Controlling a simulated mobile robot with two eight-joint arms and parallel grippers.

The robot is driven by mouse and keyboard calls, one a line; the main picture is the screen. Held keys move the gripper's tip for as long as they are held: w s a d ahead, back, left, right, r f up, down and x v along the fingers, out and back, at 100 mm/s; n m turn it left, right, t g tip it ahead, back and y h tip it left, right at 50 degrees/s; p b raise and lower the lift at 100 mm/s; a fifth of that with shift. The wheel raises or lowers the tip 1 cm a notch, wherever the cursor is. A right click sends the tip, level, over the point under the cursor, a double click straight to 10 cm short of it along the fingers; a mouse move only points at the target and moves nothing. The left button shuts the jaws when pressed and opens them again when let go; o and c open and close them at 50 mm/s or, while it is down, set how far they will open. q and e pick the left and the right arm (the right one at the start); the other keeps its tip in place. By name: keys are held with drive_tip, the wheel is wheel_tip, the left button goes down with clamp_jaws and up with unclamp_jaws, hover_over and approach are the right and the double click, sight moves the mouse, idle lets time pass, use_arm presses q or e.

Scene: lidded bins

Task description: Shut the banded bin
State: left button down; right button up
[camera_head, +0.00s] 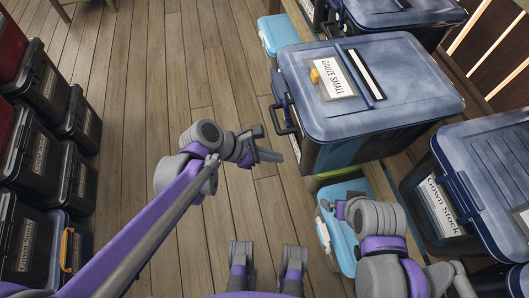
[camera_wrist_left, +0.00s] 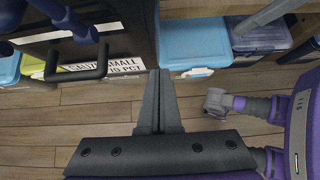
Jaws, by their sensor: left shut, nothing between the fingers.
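A large bin with a blue lid (camera_head: 415,75) stands right of centre. A white and black stripe (camera_head: 366,74) crosses its lid beside a "Gauze Small" label (camera_head: 338,77), so I take it as the banded bin. The lid lies flat over the dark body; I cannot tell whether it is fully latched. A dark loop handle (camera_head: 281,119) juts from its near side and also shows in the left wrist view (camera_wrist_left: 76,74). My left gripper (camera_head: 278,157) is shut and empty, below and left of that handle, apart from the bin.
A yellow piece (camera_head: 314,76) sits on the lid. Light blue boxes (camera_head: 345,190) and a "Gown Stock" bin (camera_head: 436,205) stand nearby at right. Dark bins (camera_head: 40,95) are stacked at left. The wooden floor (camera_head: 150,90) between is clear.

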sight(397, 133)
use_arm(q)
drive_tip(key=d, duration=0.1)
drive_tip(key=w+d+f, duration=0.1)
drive_tip(key=d, duration=0.1)
drive_tip(key=d+f, duration=0.1)
drive_tip(key=d, duration=0.1)
drive_tip(key=shift+w+b, duration=0.3)
drive_tip(key=shift+w+d, duration=0.2)
drive_tip(key=shift+d, duration=0.35)
drive_tip(key=shift+w+d, duration=0.1)
drive_tip(key=shift+d, duration=0.4)
drive_tip(key=w+d, duration=0.3)
drive_tip(key=d, duration=0.6)
drive_tip(key=w+d, duration=0.3)
drive_tip(key=d, duration=0.7)
drive_tip(key=w+d+p, duration=0.1)
drive_tip(key=w+d, duration=0.2)
drive_tip(key=d, duration=0.7)
drive_tip(key=shift+w, duration=0.2)
drive_tip(key=shift+a, duration=0.1)
